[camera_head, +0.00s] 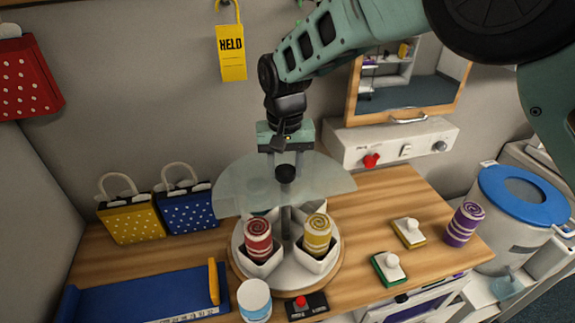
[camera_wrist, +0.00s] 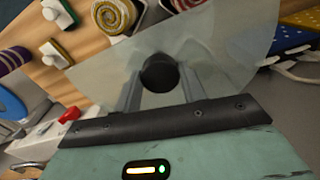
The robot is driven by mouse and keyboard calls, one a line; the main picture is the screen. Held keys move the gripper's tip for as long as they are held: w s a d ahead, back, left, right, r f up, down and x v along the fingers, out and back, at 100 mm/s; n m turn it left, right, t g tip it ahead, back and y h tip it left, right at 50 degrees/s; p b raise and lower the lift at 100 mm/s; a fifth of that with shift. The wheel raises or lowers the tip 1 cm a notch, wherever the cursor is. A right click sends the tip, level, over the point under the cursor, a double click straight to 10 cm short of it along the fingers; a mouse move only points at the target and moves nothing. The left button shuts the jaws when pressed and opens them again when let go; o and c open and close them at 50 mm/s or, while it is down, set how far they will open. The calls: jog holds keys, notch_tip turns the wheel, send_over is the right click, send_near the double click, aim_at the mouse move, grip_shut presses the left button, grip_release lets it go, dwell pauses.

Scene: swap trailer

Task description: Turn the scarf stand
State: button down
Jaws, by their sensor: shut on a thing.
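The scarf stand is a round white base (camera_head: 290,279) with angled white holders, a grey centre post and a black knob (camera_head: 285,173) on top. A red rolled scarf (camera_head: 258,238) and a yellow rolled scarf (camera_head: 318,234) sit in its front holders. A clear half-round shield (camera_head: 240,182) spreads around the post at the back, above the holders. My gripper (camera_head: 285,168) points down from above and is shut on the black knob. The wrist view also shows the knob (camera_wrist: 159,73) between the two fingers. The rear holders are mostly hidden.
A purple rolled scarf (camera_head: 464,224), a yellow stamp (camera_head: 409,232) and a green stamp (camera_head: 389,268) stand right. Spotted yellow (camera_head: 133,217) and blue (camera_head: 187,208) bags stand left. A white tub (camera_head: 254,300), a red-button box (camera_head: 306,305) and a blue board (camera_head: 140,295) lie in front.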

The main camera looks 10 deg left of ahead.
jog(key=shift+w+r+m, duration=0.1)
jog(key=shift+m, duration=1.45)
jog(key=shift+w+r+m, duration=0.1)
jog(key=shift+m, duration=1.45)
jog(key=shift+m+p, duration=0.55)
jog(key=shift+m, duration=2.55)
jog(key=shift+m+p, duration=0.75)
jog(key=shift+m, duration=2.15)
jog(key=shift+m+p, duration=0.85)
jog(key=shift+m, duration=2.35)
jog(key=c, duration=0.8)
grip_release()
jog(key=shift+s+f, duration=0.1)
jog(key=shift+f, duration=0.05)
notch_tip(320, 180, up, 18)
jog(key=b, duration=0.4)
jog(key=shift+f, duration=0.25)
